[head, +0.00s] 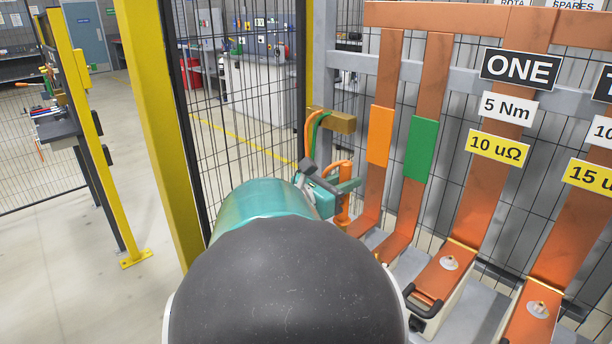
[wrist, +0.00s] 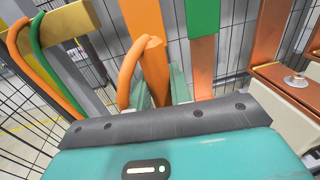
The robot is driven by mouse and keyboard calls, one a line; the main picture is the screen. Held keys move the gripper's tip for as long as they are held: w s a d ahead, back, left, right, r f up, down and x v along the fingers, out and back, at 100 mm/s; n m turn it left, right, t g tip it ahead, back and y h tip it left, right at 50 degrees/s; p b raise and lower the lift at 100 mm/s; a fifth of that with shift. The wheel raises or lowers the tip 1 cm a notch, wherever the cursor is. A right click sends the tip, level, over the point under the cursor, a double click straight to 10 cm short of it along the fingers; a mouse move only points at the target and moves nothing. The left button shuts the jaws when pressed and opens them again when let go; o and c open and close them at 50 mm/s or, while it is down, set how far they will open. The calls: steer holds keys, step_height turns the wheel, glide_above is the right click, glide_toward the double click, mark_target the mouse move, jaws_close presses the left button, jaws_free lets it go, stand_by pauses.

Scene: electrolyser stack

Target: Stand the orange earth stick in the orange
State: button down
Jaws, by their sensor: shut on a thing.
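The orange earth stick (wrist: 155,66) is between the two fingers of my gripper (wrist: 162,92), which is shut on it. An orange cable (wrist: 127,78) curves from the stick's top. In the head view my arm partly hides the gripper (head: 338,187), and the orange stick (head: 343,212) shows upright beside it. The stick's lower end is hidden in the wrist view. Behind it, one copper bar carries an orange patch (head: 380,136), and the bar to its right a green patch (head: 421,150). I see no clear orange socket.
A brass-coloured block (head: 338,122) with hanging orange and green cables is at the left of the bars. A yellow post (head: 160,120) and mesh fence stand left. Bars labelled ONE (head: 520,69) and beyond are right, with bolted feet (head: 448,263).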

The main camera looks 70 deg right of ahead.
steer(key=shift+f, duration=0.7)
steer(key=c, duration=1.2)
jaws_free()
steer(key=v, duration=1.4)
